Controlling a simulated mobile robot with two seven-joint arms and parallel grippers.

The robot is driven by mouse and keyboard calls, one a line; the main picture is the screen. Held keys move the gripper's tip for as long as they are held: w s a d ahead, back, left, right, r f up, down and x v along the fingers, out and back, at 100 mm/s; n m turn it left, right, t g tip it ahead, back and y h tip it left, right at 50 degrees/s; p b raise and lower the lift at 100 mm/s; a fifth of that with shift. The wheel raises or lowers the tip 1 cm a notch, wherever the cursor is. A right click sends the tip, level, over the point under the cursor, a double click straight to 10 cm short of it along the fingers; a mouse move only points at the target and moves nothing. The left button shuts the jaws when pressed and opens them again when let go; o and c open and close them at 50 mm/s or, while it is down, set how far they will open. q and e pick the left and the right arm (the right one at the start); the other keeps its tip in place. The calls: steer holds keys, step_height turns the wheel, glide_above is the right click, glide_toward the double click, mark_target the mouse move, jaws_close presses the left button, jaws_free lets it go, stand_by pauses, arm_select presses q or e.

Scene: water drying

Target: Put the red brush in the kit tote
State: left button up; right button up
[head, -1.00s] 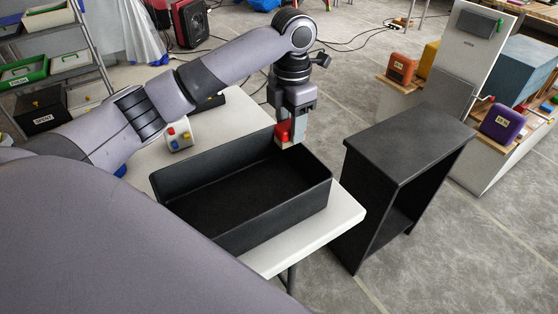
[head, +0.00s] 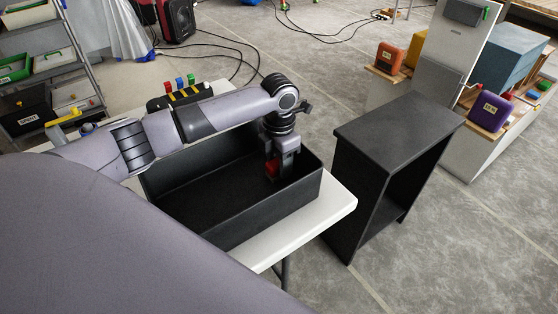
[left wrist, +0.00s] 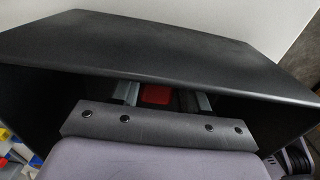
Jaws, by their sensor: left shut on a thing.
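The kit tote (head: 225,222) is a black open box on a white table. My left gripper (head: 274,178) points down inside the tote, near its right end. It is shut on the red brush (head: 271,168), of which only a small red part shows. In the left wrist view the red brush (left wrist: 155,94) shows between the fingers (left wrist: 154,98), and the dark tote wall (left wrist: 150,45) stands in front. The brush's lower end is hidden, and I cannot tell whether it touches the tote floor. My right gripper is not in view.
A black open-sided stand (head: 400,130) is right of the white table (head: 290,232). A black box with coloured knobs (head: 180,92) sits behind the tote. A shelf rack (head: 45,75) stands at far left. Grey floor is open in front of the stand.

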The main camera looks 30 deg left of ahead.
arm_select(q)
steer(key=o, duration=1)
steer(key=shift+f, duration=0.1)
step_height(320, 180, up, 12)
steer(key=shift+r+p, duration=0.15)
steer(key=shift+p, duration=0.2)
